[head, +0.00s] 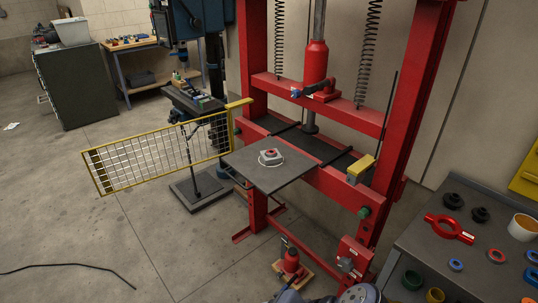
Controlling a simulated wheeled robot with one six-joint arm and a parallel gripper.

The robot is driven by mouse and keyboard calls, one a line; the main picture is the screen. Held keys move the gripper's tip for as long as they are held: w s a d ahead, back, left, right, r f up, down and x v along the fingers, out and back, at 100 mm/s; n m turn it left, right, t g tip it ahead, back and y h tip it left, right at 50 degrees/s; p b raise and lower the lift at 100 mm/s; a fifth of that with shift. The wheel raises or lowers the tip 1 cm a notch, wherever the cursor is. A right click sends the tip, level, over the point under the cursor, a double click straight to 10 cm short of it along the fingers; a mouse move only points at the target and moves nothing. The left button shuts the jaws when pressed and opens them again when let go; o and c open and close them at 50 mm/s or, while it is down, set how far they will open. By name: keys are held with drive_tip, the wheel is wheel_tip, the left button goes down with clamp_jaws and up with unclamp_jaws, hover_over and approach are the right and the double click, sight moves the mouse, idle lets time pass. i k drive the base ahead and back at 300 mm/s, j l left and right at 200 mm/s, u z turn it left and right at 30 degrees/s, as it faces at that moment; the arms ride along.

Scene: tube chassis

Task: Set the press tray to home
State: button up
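The press tray (248,167) is a flat dark grey plate at the red press (389,125). It sticks out from the front of the frame, toward the camera and left. A small light metal part with a red centre (271,157) sits on it. A thin bar, perhaps a handle, shows below the tray's left front edge (236,178). The press ram (311,122) hangs behind the tray, above the dark bed. Only parts of my arm show at the bottom edge; my gripper is not in view.
A yellow mesh guard (157,153) stands swung out to the left of the press. A grey bench (450,250) with rings and a red tool is at the lower right. A red jack (291,262) stands on the floor below the tray. Open floor lies to the left.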

sight(247, 161)
drive_tip(key=i+j, duration=0.9)
drive_tip(key=j, duration=0.1)
